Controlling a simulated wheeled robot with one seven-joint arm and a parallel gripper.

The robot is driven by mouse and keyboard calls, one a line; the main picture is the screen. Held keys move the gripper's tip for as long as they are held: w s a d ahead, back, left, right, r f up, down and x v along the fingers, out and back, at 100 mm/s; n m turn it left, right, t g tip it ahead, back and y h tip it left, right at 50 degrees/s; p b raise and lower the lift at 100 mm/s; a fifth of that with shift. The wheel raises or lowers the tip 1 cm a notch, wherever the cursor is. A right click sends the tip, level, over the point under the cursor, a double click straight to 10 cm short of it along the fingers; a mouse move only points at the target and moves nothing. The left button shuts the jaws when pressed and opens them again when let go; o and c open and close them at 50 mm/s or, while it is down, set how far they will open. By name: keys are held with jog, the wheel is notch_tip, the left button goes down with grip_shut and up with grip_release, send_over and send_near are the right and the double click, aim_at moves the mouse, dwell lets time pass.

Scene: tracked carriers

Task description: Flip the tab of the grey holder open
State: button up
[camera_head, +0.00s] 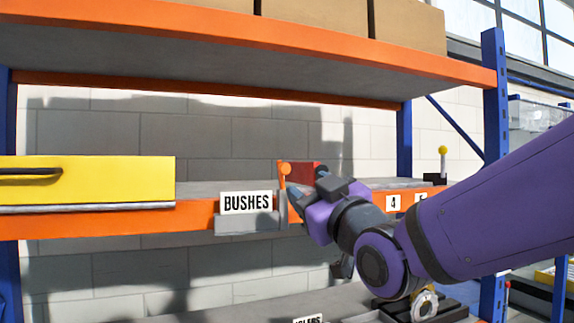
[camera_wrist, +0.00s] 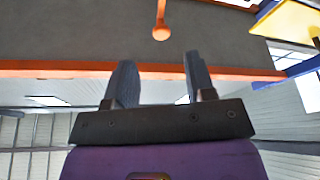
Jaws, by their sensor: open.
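The grey holder (camera_head: 247,225) is on the orange shelf edge in the head view, with a white card reading BUSHES (camera_head: 246,203) in it. An upright orange tab (camera_head: 285,172) with a round end stands at the holder's right end. In the wrist view the orange tab (camera_wrist: 161,30) shows at the top, beyond the fingertips and roughly in line with the gap between them. My gripper (camera_head: 308,184) is just right of the tab in the head view; it also shows in the wrist view (camera_wrist: 160,72). Its fingers are apart and empty. I cannot tell whether one touches the tab.
A red block or bin (camera_head: 304,172) is partly hidden behind my gripper. A yellow drawer front (camera_head: 95,180) stands at the left. A yellow-knobbed lever (camera_head: 443,152) and cards 4 and 5 are at the right. An orange upper shelf (camera_head: 270,40) bears several boxes. A blue post (camera_head: 494,120) stands right.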

aim_at(286, 169)
jog(key=shift+y, duration=0.3)
jog(key=x, duration=1.1)
jog(key=shift+s+a+r, duration=0.1)
jog(key=shift+s+r, duration=0.05)
jog(key=shift+r, duration=0.15)
